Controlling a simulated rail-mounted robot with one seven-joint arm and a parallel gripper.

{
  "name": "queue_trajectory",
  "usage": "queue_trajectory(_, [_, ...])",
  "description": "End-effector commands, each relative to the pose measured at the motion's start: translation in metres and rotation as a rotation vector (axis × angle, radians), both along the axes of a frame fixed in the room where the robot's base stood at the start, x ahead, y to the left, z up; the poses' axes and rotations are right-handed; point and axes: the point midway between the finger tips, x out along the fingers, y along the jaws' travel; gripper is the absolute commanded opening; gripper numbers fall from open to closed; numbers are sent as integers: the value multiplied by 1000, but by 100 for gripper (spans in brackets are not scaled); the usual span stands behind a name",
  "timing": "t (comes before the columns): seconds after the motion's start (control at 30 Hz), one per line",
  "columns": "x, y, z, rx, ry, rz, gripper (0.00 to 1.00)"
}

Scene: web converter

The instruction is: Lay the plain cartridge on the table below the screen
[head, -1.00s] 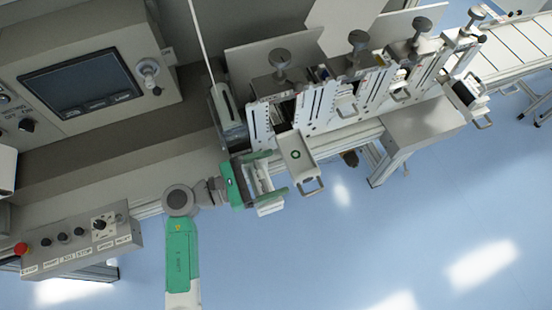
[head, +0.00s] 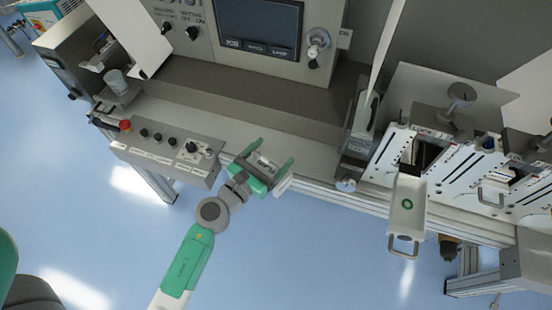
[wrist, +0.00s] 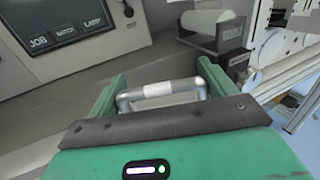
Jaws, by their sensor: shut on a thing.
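My gripper (head: 268,166) is shut on the plain cartridge (head: 284,186), which shows only as a pale part at the fingers in the head view. In the wrist view its silver bail handle (wrist: 160,93) with a white middle lies between the green fingers. Most of its body is hidden. The screen (head: 257,26) is on the grey panel at the top of the head view. The grey table (head: 315,175) runs below it, and my gripper is over its front part, to the left of the machine slots.
A cartridge with a green ring (head: 407,205) sticks out of a slot at the right. A button box (head: 165,155) with a red stop button (head: 125,126) stands at the table's left front. A roller unit (head: 357,145) bounds the table on the right. The table between looks clear.

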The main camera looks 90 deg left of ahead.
Motion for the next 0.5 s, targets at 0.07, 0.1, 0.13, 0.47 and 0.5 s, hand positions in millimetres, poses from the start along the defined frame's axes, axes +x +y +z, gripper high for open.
queue_trajectory(0.07, [-35,4,-17,0,3,129,27])
queue_trajectory(0.1, [-50,5,-21,-1,5,185,27])
queue_trajectory(0.13, [-59,6,-23,0,6,220,27])
queue_trajectory(0.47, [-94,8,-26,0,10,354,27])
queue_trajectory(0.5, [-93,12,-26,0,10,354,27])
